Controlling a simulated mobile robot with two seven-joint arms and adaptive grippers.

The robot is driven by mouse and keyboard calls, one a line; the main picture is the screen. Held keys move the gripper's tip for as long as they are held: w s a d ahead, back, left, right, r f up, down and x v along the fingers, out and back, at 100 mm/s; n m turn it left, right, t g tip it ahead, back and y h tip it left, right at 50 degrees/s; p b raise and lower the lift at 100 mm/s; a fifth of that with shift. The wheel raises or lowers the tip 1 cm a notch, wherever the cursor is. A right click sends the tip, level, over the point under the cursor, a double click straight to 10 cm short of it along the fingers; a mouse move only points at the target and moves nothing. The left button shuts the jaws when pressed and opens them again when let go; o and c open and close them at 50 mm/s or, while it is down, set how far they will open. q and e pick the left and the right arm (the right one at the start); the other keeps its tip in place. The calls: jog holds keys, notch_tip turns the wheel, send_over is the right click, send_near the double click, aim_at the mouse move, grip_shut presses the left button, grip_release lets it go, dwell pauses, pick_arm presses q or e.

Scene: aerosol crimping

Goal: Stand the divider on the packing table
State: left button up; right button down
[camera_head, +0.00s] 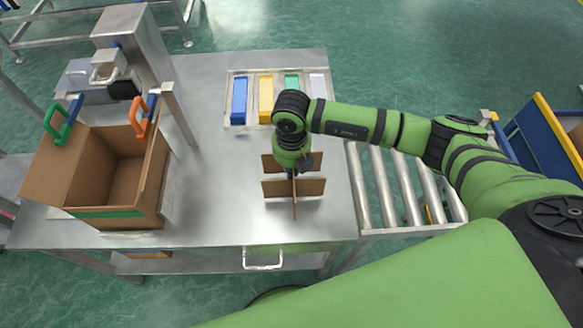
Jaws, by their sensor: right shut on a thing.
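The brown cardboard divider (279,189), made of crossed panels, is upright over the right part of the metal packing table (218,210). My right gripper (293,173) reaches down from above and is shut on the top of the divider. The gripper's wrist hides part of the divider's far side. I cannot tell whether the divider's lower edge touches the table top. My left gripper is not in view.
An open cardboard box (118,212) with green and orange clips stands at the left by a metal machine (140,50). A tray (305,86) of coloured blocks lies at the back. A roller conveyor (400,190) adjoins the right side. The table's middle is clear.

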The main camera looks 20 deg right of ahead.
jog(key=shift+f, duration=0.7)
jog(key=shift+f, duration=0.1)
jog(key=shift+f, duration=0.15)
jog(key=c, duration=1.4)
grip_release()
jog(key=shift+r, duration=0.35)
jog(key=shift+r+b, duration=1.7)
jog(key=shift+r, duration=4.2)
